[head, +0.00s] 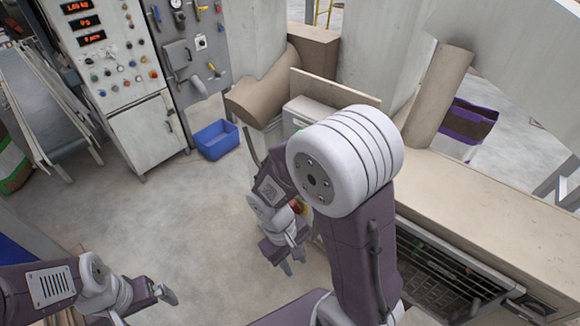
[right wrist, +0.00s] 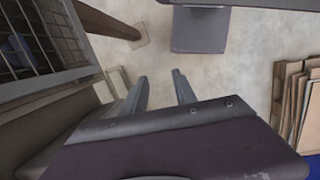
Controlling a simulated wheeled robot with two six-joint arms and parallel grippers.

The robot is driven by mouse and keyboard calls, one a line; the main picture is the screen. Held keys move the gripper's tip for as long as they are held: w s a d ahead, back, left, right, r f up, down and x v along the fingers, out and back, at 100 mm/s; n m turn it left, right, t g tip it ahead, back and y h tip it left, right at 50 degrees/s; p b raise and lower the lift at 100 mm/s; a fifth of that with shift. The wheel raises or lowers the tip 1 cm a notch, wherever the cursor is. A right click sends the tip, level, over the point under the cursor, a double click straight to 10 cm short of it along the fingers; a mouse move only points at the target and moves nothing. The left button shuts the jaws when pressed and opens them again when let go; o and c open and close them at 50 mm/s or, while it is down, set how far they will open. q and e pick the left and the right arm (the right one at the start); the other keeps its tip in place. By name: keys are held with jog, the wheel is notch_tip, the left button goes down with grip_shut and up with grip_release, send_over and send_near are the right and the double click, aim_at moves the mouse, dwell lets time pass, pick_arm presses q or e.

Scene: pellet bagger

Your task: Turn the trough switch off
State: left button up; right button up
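I cannot single out the trough switch for certain. A small red and yellow part (head: 298,206) shows just behind my right wrist in the head view, partly hidden by my arm; it is too small to tell what it is. My right gripper (head: 288,258) hangs over the floor beside the beige-topped machine. In the right wrist view its two fingers (right wrist: 162,82) are apart with nothing between them. My left gripper (head: 160,292) is low at the left in the head view, away from the machines; its finger gap is unclear.
A control cabinet (head: 112,58) with red displays and several buttons stands at the back left. A blue bin (head: 217,140) sits on the floor. The beige-topped machine (head: 490,225) fills the right. Brown paper bags (right wrist: 299,100) stand right in the wrist view. The middle floor is clear.

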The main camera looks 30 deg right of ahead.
notch_tip(320, 180, up, 8)
jog(key=d+r+n+h+p, duration=0.1)
jog(key=d+n+h+p, duration=0.2)
jog(key=n+h+p, duration=0.5)
jog(key=w+a+r+n+t+h+p, duration=0.4)
jog(key=w+a+r+n+t+h, duration=0.25)
jog(key=a+r+t, duration=0.2)
jog(key=x, duration=1.1)
jog(key=shift+w+r+m, duration=0.3)
jog(key=shift+w+m, duration=0.15)
pick_arm(q)
notch_tip(320, 180, up, 13)
jog(key=shift+r, duration=0.15)
pick_arm(e)
jog(key=shift+t+h, duration=0.25)
grip_shut()
